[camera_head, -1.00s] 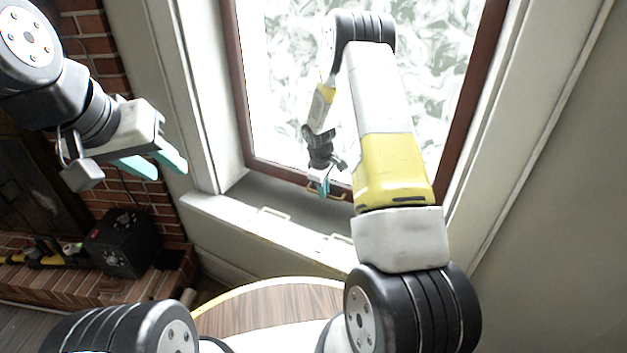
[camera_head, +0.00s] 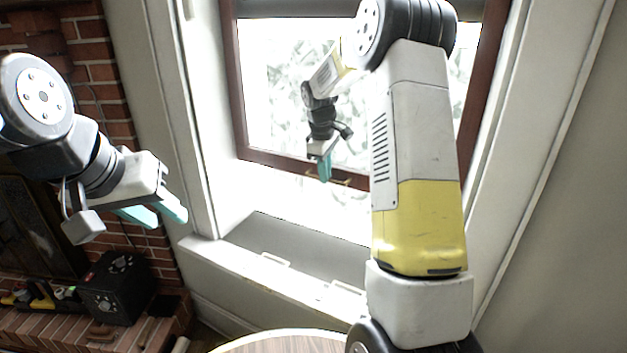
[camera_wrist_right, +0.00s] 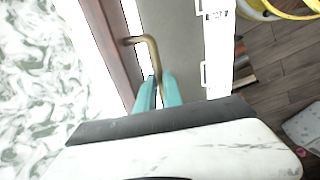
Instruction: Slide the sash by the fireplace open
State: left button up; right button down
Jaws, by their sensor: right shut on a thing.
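The window sash (camera_head: 262,158) has a dark red-brown frame and stands raised, with a bright gap between its bottom rail and the grey sill (camera_head: 300,243). A small brass handle (camera_head: 345,179) is on the bottom rail. My right gripper (camera_head: 325,168) is shut on this handle. In the right wrist view the brass handle (camera_wrist_right: 152,50) runs down between the teal fingertips (camera_wrist_right: 158,92), beside the sash rail (camera_wrist_right: 118,50). My forearm hides the right part of the sash. My left gripper (camera_head: 155,212) is open and empty, at the left in front of the brick.
The brick fireplace (camera_head: 95,55) stands at the left, with a black box (camera_head: 118,287) on its hearth. White pulls (camera_head: 275,259) show on the ledge front below the sill. A round wooden table (camera_head: 290,344) is at the bottom edge. The white window casing (camera_head: 185,120) flanks the sash.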

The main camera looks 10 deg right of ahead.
jog(key=shift+r, duration=0.3)
jog(key=c, duration=1.5)
grip_release()
notch_tip(320, 180, up, 8)
jog(key=s, duration=0.1)
jog(key=shift+a+f, duration=0.2)
jog(key=shift+a, duration=0.25)
